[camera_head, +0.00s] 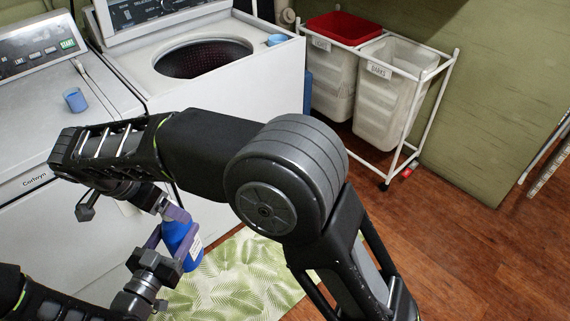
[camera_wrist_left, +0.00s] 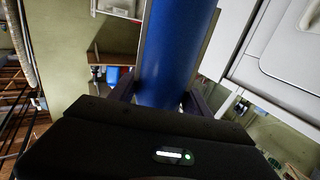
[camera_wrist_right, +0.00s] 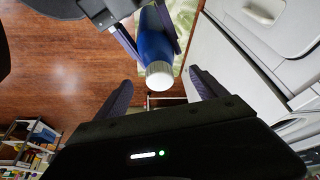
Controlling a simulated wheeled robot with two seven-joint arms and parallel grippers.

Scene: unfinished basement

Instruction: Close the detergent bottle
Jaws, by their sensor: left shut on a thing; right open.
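My right gripper (camera_head: 172,210) is open at the bottle's upper end. In the right wrist view, the bottle's white, ridged round top (camera_wrist_right: 159,76) points toward the space between the open right fingers (camera_wrist_right: 162,90). The fingers appear apart from it. I cannot tell how tightly the top sits.
An open top-load washer (camera_head: 255,85) and another white machine (camera_head: 35,115) stand behind. Small blue cups rest on the left machine (camera_head: 75,99) and the open washer (camera_head: 277,40). A laundry cart (camera_head: 446,68) with bins stands at back right.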

